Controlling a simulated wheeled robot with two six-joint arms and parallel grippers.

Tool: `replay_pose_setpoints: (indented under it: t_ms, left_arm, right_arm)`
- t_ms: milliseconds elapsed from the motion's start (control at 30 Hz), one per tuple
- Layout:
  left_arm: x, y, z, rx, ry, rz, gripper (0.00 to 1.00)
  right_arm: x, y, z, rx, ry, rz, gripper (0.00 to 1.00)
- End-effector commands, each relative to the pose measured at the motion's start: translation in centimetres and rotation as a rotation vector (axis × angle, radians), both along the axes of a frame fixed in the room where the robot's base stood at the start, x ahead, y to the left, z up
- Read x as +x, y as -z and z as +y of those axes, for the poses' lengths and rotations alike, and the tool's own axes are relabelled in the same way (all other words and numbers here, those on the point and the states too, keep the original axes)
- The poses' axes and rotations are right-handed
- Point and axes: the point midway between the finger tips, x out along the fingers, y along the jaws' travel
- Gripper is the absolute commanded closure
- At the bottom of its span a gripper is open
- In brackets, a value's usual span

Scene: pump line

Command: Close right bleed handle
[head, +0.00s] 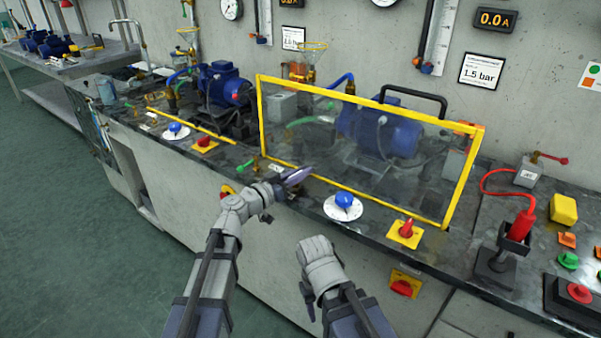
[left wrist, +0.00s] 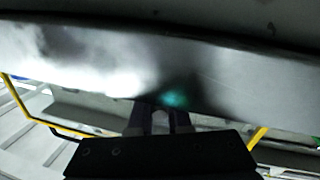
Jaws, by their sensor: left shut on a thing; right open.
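My left gripper (head: 297,177) is at the bench's front edge, just before the lower bar of a yellow-framed clear guard. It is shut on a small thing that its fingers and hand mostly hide. In the left wrist view a blurred green spot (left wrist: 175,98) shows by the fingertips, against a grey surface close to the camera. I cannot tell for sure that this is the right bleed handle. A small green handle (head: 247,166) on a brass fitting shows left of the gripper. My right gripper (head: 317,254) is open, lower and in front of the bench; its fingers are hard to see.
The clear guard (head: 262,120) stands before a blue pump (head: 385,132). A blue knob on a white dial (head: 343,203) and a red switch on a yellow plate (head: 406,231) lie right of my left gripper. A red-cabled stand (head: 512,235) is farther right. Open floor (head: 70,220) lies left.

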Motion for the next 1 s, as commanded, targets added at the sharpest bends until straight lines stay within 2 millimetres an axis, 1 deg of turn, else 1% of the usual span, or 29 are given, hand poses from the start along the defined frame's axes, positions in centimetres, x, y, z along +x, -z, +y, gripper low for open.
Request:
replay_pose_setpoints:
  t_ms: [67,500,733,1000]
  left_arm:
    - [0.4,0.0,0.1,0.001,0.062,0.001,1.0]
    - [-0.3,0.0,-0.4,0.0,0.414,0.0,1.0]
    - [-0.7,0.0,-0.5,0.0,0.532,0.0,1.0]
    - [-1.1,0.0,-0.5,0.001,0.596,0.001,1.0]
  right_arm:
    - [0.0,0.0,0.0,0.0,0.0,0.0,0.5]
    - [0.0,0.0,0.0,0.0,0.0,0.0,0.5]
    - [0.0,0.0,0.0,0.0,0.0,0.0,0.5]
    - [0.0,0.0,0.0,0.0,0.0,0.0,0.5]
